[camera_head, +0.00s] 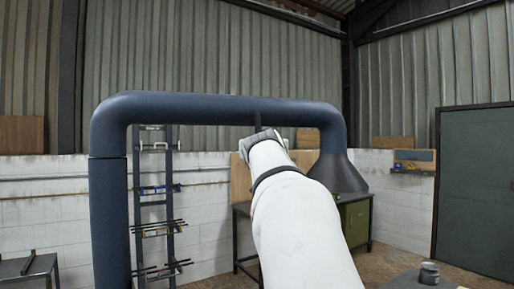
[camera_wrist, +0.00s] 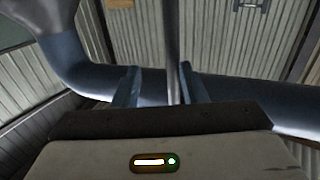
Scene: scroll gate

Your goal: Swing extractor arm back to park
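The extractor arm is a dark blue duct (camera_head: 215,107) with an upright post (camera_head: 109,215) on the left and a flared hood (camera_head: 338,174) at the right end. Its horizontal duct also crosses the wrist view (camera_wrist: 75,75). A thin grey rod (camera_wrist: 172,45) stands in front of the duct there; a short dark upright piece (camera_head: 258,121) shows at the duct in the head view. My gripper (camera_wrist: 160,85) is open, with the rod between its two fingers, nearer the right one. A gap shows at the left finger. Contact with the rod cannot be told.
A ladder-like rack (camera_head: 170,195) with rods stands behind the post. A green-fronted workbench (camera_head: 357,222) is beneath the hood. A table edge (camera_head: 28,268) is at lower left, a small grey jar (camera_head: 429,273) at lower right. A dark green door (camera_head: 477,190) is at right.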

